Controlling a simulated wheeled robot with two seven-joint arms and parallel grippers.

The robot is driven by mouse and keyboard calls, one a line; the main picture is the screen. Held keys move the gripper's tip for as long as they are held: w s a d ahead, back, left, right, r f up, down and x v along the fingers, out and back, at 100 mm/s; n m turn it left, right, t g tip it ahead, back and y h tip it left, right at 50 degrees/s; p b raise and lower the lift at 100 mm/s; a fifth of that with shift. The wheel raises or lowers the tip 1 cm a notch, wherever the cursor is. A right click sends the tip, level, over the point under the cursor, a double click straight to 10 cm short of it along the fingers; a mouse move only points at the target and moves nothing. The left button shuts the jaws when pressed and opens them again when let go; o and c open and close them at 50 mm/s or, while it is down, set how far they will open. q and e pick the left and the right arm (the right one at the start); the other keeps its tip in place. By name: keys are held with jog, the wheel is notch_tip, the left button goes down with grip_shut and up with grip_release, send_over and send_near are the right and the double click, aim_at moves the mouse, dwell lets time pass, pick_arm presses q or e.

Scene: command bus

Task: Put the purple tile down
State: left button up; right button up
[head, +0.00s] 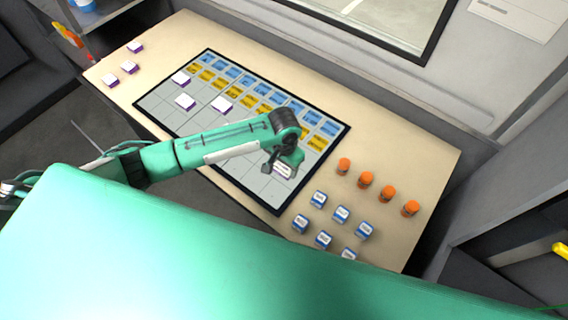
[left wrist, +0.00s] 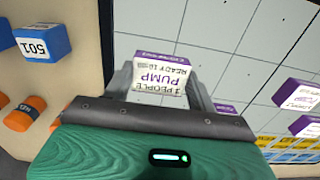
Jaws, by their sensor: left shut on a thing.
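My left gripper (head: 280,166) is over the near right part of the gridded board (head: 247,178). It is shut on a purple tile (head: 284,171) with a white face. In the left wrist view the tile (left wrist: 161,75) sits between the two fingers (left wrist: 162,88), and its label reads "PUMP". The tile is over empty white cells of the board (left wrist: 215,30). I cannot tell whether it touches the board. My right gripper is not in view.
Other purple tiles (head: 185,102) lie on the board's left part, with more (head: 129,67) on the table's far left. Blue and yellow cells (head: 265,90) line the far side. Blue-and-white cubes (head: 341,214) and orange cylinders (head: 388,193) stand right of the board.

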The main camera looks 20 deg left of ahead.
pick_arm(q)
jog(key=shift+f, duration=0.2)
jog(key=o, duration=0.6)
jog(key=shift+f, duration=0.15)
jog(key=shift+c, duration=0.2)
jog(key=o, duration=0.4)
jog(key=shift+o, duration=0.2)
